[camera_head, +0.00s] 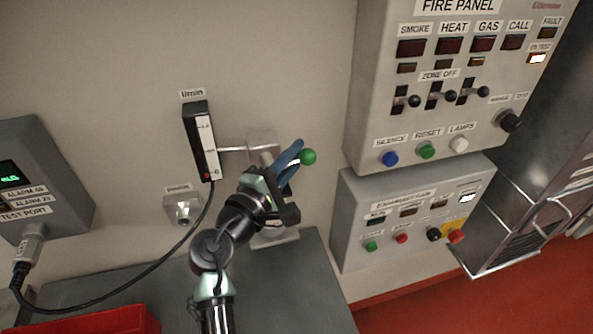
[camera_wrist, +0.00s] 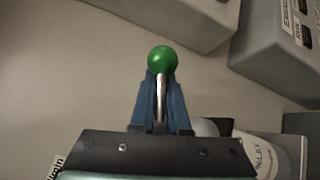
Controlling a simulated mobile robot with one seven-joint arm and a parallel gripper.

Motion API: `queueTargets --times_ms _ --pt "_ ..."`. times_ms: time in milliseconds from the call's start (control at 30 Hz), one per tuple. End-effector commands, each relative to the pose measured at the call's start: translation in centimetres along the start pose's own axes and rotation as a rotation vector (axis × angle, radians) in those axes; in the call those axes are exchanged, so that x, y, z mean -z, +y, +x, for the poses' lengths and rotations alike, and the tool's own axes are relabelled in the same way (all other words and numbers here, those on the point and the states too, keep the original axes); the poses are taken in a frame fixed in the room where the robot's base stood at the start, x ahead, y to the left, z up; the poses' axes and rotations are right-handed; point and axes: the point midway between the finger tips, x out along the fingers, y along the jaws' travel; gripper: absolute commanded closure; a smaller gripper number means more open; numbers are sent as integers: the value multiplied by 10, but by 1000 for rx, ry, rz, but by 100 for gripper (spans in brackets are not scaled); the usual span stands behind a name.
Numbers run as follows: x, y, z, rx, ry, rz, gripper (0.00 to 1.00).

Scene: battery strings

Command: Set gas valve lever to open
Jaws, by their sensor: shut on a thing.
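The gas valve lever is a thin metal rod (camera_wrist: 161,97) with a round green knob (camera_wrist: 162,60) at its end. The green knob (camera_head: 308,157) also shows in the head view, just past the fingertips. My gripper (camera_head: 293,155) has blue fingers, and in the wrist view (camera_wrist: 161,90) they are shut on the rod just below the knob. In the head view the lever points to the right from the pale valve block (camera_head: 262,142). My gripper and wrist hide most of the lever and the lower valve body.
A flow meter (camera_head: 200,140) marked l/min stands left of the valve, joined by a thin pipe. The fire panel (camera_head: 400,125) and exhaust fan box (camera_head: 350,225) are close on the right. A grey bench top (camera_head: 290,290) and red bin (camera_head: 110,322) lie below.

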Motion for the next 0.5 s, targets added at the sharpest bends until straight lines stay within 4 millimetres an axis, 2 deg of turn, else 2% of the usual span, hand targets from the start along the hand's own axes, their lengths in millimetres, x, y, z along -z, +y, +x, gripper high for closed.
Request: queueTargets --times_ms 33,500 --pt "9 -5 -3 -39 6 -29 100" --pt "8 12 -8 -346 -84 -342 100"
